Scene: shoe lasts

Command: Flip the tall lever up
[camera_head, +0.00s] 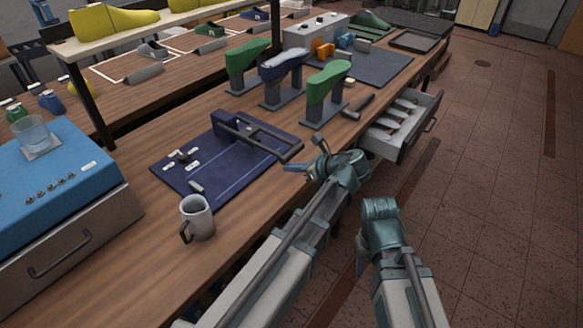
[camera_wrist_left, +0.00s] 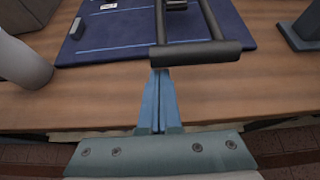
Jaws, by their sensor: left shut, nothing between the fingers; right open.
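The tall lever is a dark U-shaped frame with a thick cross-bar handle (camera_head: 291,152), hinged on a dark blue board (camera_head: 235,170) on the bench. It lies low, its handle toward the bench's front edge. In the left wrist view the handle (camera_wrist_left: 195,52) runs across just beyond my fingers. My left gripper (camera_head: 294,168) is shut and empty; in the left wrist view its blue fingertips (camera_wrist_left: 158,76) are close under the handle's left end. I cannot tell whether they touch. My right gripper (camera_head: 361,264) hangs low off the bench, open and away from the board.
Small grey-and-white fittings (camera_head: 181,157) sit on the board's left. A mug (camera_head: 197,218) stands in front of it. Shoe lasts on stands, one green (camera_head: 328,82), are behind. An open drawer (camera_head: 385,140) juts out at the right. Floor at the right is clear.

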